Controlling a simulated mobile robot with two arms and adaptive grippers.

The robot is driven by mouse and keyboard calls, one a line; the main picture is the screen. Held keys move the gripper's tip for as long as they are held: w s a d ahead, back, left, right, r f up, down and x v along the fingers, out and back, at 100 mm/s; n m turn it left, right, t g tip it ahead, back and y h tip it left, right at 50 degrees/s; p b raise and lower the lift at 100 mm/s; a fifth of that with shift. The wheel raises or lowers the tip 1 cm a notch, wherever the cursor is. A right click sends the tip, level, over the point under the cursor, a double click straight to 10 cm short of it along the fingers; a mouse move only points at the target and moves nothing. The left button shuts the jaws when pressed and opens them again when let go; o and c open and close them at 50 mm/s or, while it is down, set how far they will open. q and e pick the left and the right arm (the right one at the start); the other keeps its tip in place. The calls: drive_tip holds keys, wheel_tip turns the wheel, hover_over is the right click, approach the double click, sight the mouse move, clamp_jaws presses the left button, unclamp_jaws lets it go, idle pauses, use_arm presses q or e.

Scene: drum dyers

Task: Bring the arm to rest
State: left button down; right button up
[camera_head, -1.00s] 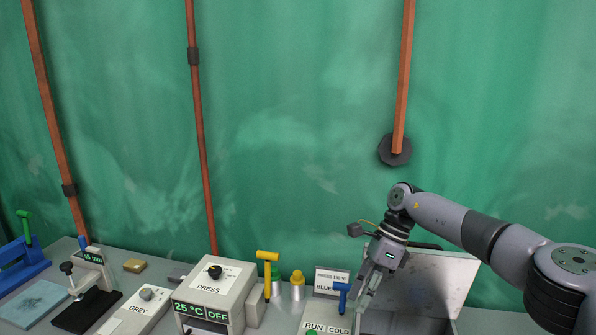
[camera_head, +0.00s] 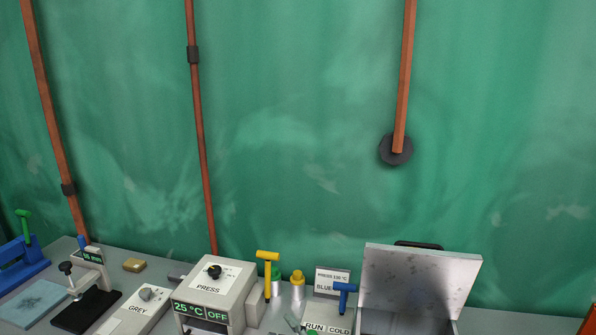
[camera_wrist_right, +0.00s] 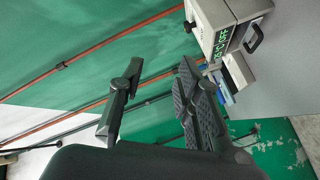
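My right gripper (camera_wrist_right: 160,72) shows in the right wrist view with its dark fingers spread apart and nothing between them. The right arm no longer shows clearly in the head view. A small grey piece (camera_head: 293,322) shows near the bottom edge there, and I cannot tell whether it is a fingertip of mine. The press (camera_head: 216,287), reading 25 °C and OFF, stands beyond the fingers in the wrist view (camera_wrist_right: 215,25). My left gripper is not in view.
A grey machine with RUN and COLD labels (camera_head: 328,328) has a blue T-handle (camera_head: 345,288) and a raised metal lid (camera_head: 420,280). A yellow T-handle (camera_head: 267,257) stands beside the press. The grey bench (camera_head: 520,322) is clear at the right.

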drive_tip(key=s+d+f+m+g+h, duration=0.55)
drive_tip(key=s+d+f+m, duration=0.45)
drive_tip(key=d, duration=0.3)
drive_tip(key=s+d+f+m+g+h, duration=0.1)
drive_tip(key=s+d+f+m+g, duration=0.3)
drive_tip(key=s, duration=0.6)
drive_tip(key=s+d+f+g+h, duration=0.1)
drive_tip(key=s+d+f+g, duration=0.1)
drive_tip(key=s+d, duration=0.6)
drive_tip(key=s+a+f+g+b, duration=0.15)
drive_tip(key=f+b, duration=0.25)
drive_tip(key=f, duration=1.4)
drive_tip(key=s+a+f+b, duration=0.15)
drive_tip(key=f+b, duration=0.35)
drive_tip(key=f, duration=1.4)
drive_tip(key=s+d+f+b, duration=0.1)
drive_tip(key=s+f+b, duration=0.1)
drive_tip(key=s+f, duration=0.6)
drive_tip(key=s+d+f+g+b, duration=0.1)
drive_tip(key=s+d+f+b, duration=0.1)
drive_tip(key=s+f, duration=0.6)
wheel_tip(320, 180, down, 4)
drive_tip(key=shift+s+d+r+b, duration=0.1)
drive_tip(key=shift+s+d+b, duration=0.15)
drive_tip(key=shift+b, duration=0.5)
